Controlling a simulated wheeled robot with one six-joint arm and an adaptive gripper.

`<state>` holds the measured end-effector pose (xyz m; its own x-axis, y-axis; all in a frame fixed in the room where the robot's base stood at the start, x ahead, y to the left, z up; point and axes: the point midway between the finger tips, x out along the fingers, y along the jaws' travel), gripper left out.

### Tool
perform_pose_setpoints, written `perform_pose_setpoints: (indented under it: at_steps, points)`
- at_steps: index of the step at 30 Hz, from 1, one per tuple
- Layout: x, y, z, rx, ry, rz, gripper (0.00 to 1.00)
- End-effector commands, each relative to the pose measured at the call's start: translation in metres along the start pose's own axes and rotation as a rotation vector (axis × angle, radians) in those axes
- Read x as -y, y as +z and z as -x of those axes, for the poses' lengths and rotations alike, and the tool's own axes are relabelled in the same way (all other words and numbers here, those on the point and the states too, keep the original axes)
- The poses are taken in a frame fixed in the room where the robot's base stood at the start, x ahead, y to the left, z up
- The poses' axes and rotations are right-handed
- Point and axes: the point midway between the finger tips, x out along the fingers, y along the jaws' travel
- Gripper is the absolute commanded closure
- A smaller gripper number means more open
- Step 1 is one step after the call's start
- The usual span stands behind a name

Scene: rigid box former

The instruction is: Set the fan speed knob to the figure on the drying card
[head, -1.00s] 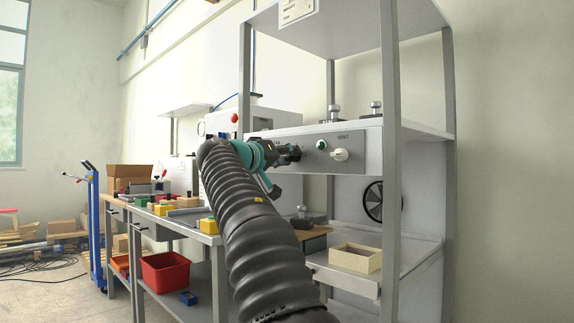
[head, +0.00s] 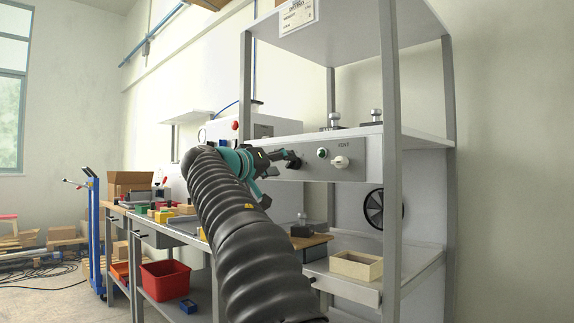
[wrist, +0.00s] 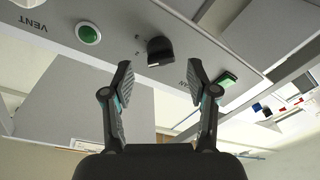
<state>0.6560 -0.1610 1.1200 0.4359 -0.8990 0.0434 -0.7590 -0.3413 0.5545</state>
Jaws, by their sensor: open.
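The black fan knob (wrist: 160,51) sits on the grey control panel in the wrist view, where the panel appears upside down. Part of its label, ending in "AN", shows beside it. My gripper (wrist: 161,80) is open and empty, its two fingers apart, with the knob beyond the gap between the tips. In the head view my gripper (head: 288,158) is at the panel's left part and covers some of it. A white card (head: 298,15) hangs at the upper shelf's front edge; its writing is too small to read. The knob's setting cannot be read.
A green round button (wrist: 88,33) and a green switch (wrist: 225,79) flank the knob. The white VENT knob (head: 341,162) is at the panel's right. A shelf post (head: 390,200) stands right of the panel. An open wooden box (head: 356,265) stands below.

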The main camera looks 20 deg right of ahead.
Motion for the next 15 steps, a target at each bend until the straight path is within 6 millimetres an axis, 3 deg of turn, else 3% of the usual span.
perform_pose_setpoints:
  at_steps: [7,15]
  points:
    - [0.001,-0.001,0.051,-0.003,-0.003,0.001,0.41]
    - [0.0,-0.001,0.082,-0.002,-0.001,0.0,0.41]
